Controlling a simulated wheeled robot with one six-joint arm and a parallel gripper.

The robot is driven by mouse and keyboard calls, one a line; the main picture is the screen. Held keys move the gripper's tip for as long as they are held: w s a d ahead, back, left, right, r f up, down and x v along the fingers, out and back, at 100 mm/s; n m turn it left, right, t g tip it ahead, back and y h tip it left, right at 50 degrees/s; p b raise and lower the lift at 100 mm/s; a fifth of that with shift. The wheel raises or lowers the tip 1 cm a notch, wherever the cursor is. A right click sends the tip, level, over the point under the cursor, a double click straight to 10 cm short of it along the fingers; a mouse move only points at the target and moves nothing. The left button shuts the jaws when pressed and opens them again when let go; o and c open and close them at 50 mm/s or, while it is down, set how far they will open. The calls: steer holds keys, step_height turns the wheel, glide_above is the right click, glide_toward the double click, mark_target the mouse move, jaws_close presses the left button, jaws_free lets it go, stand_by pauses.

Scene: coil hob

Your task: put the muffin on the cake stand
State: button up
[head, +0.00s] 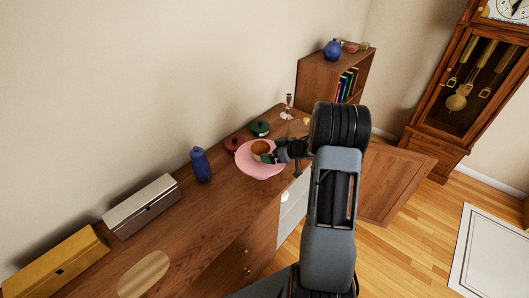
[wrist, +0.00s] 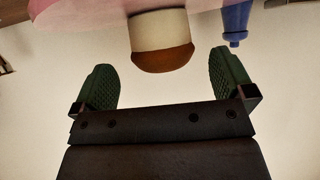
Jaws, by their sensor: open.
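The pink cake stand (head: 258,169) is on the wooden sideboard, and its pink surface (wrist: 75,13) fills the top left of the upside-down wrist view. The muffin (head: 260,147) sits upright on the stand, with a brown top and pale side. In the wrist view the muffin (wrist: 162,55) touches the pink surface. My gripper (head: 277,153) is just right of the muffin in the head view. In the wrist view my gripper (wrist: 160,62) is open, its two green fingers apart on either side of the muffin, with visible gaps and not touching it.
A red pot (head: 233,143) and a green pot (head: 260,128) stand close behind the cake stand. A blue bottle (head: 201,165), a silver box (head: 142,206) and a yellow box (head: 56,263) are further left. An oval board (head: 143,274) lies near the front.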

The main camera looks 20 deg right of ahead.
steer(key=v, duration=0.6)
step_height(320, 180, up, 10)
steer(key=w+a+m+t+h, duration=0.1)
steer(key=w+m+t+h, duration=0.1)
steer(key=h, duration=0.5)
steer(key=s+a+r+m+g+h, duration=0.1)
steer(key=s+a+r+m+h, duration=0.2)
steer(key=s+r, duration=0.2)
steer(key=s+a+f+g+y, duration=0.1)
steer(key=s+a+g, duration=0.2)
steer(key=s+a, duration=0.4)
steer(key=s+a+f+m+g+y, duration=0.1)
steer(key=s+a+g+y, duration=0.1)
steer(key=s+a, duration=0.5)
steer(key=s+g, duration=0.1)
steer(key=s, duration=0.3)
steer(key=shift+s+m+g, duration=0.25)
steer(key=shift+m+g, duration=0.05)
steer(key=shift+a, duration=0.1)
steer(key=shift+c, duration=0.4)
